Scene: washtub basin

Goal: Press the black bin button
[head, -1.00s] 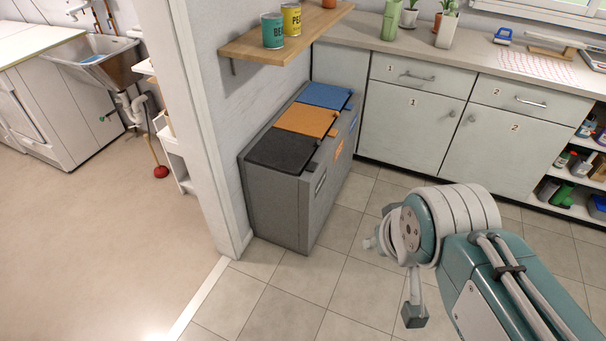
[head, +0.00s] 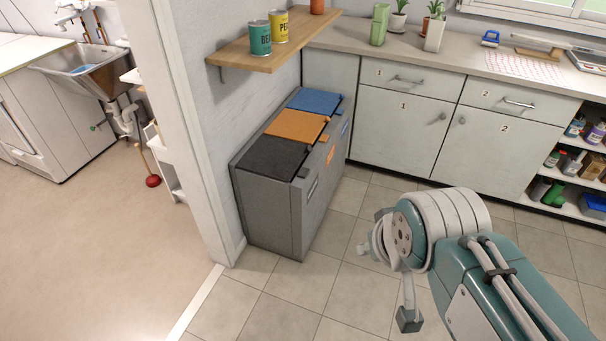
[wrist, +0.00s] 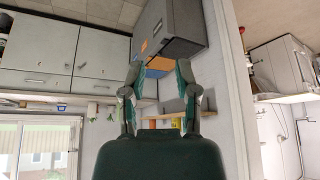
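The grey bin unit (head: 268,207) stands against the wall, with a black lid (head: 274,157) nearest me, then an orange lid (head: 297,125) and a blue lid (head: 315,101). A small dark tab (head: 300,174) sits at the black lid's right edge; I cannot tell whether it is the button. In the head view my gripper is mostly hidden by my arm, right of the bins and apart from them. In the wrist view, which is upside down, my gripper (wrist: 159,68) has its two fingers apart with nothing between them. The bin unit (wrist: 182,24) shows beyond the fingertips.
Cabinets (head: 400,127) line the back. Tiled floor (head: 305,280) before the bins is clear.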

